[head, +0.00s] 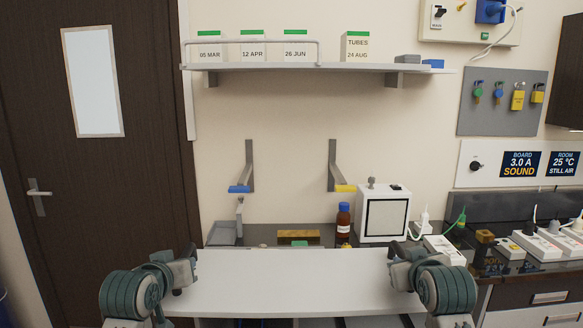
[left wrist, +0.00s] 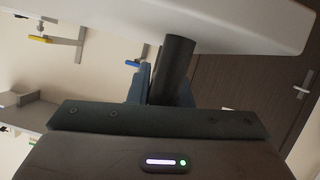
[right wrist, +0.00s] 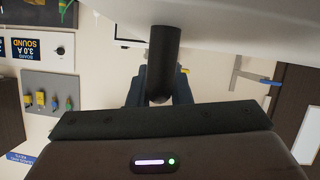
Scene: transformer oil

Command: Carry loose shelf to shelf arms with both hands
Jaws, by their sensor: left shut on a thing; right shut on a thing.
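The loose shelf (head: 290,280) is a wide white board held level in front of me, low in the head view. My left gripper (head: 190,270) is shut on its left end, and my right gripper (head: 395,265) is shut on its right end. The board also shows along the top of the left wrist view (left wrist: 230,20) and the right wrist view (right wrist: 230,25). Two grey shelf arms stand out from the wall beyond the board: the left one (head: 249,165) has a blue tip (head: 239,189), the right one (head: 333,165) a yellow tip (head: 345,188). Nothing rests on them.
An upper shelf (head: 300,68) with labelled boxes hangs above the arms. On the counter below stand a brown bottle (head: 343,222) and a white box-shaped device (head: 384,215) with a knob on top. Power strips (head: 540,246) lie at right. The wall between the arms is clear.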

